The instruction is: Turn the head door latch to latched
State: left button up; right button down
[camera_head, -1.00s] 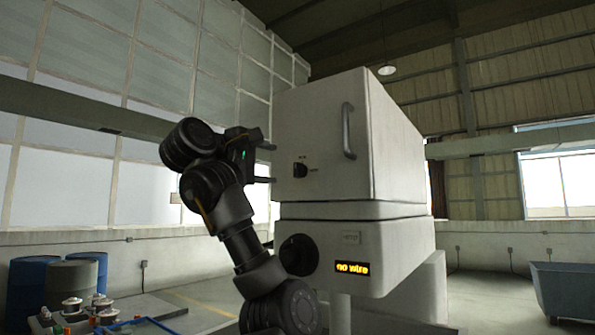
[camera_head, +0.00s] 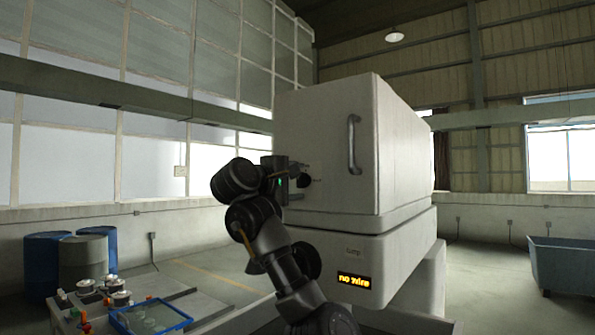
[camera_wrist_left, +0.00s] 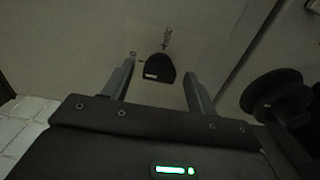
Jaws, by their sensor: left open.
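The head door latch (camera_wrist_left: 158,68) is a small black knob on the pale machine door. In the left wrist view it lies between and just beyond my open fingers, with small dark markings around it. In the head view the latch (camera_head: 305,180) shows as a dark knob at the tips of my left gripper (camera_head: 297,182). My left gripper (camera_wrist_left: 158,85) is open and empty, apart from the knob as far as I can tell. The door (camera_head: 325,140) looks shut and has a grey vertical handle (camera_head: 353,145). My right gripper is not in view.
A large black round knob (camera_wrist_left: 275,95) stands at the right of the wrist view. The lower machine box has a lit "no wire" display (camera_head: 354,281). Blue and grey drums (camera_head: 84,262) and a blue-rimmed tray (camera_head: 150,317) are at left. A blue-grey bin (camera_head: 562,265) is at right.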

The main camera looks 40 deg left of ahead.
pick_arm(q)
jog(key=shift+w, duration=0.3)
jog(key=c, duration=1)
jog(key=shift+f+m+b, duration=0.2)
jog(key=shift+m+b, duration=0.3)
jog(key=shift+b, duration=0.35)
jog(key=m+b, duration=0.8)
jog(key=b, duration=0.2)
jog(key=shift+f+m, duration=0.1)
jog(key=shift+m, duration=0.2)
jog(key=m+b, duration=0.3)
jog(key=m, duration=0.1)
jog(key=shift+r+m+b, duration=0.2)
jog(key=shift+m+b, duration=1)
jog(key=shift+m, duration=0.9)
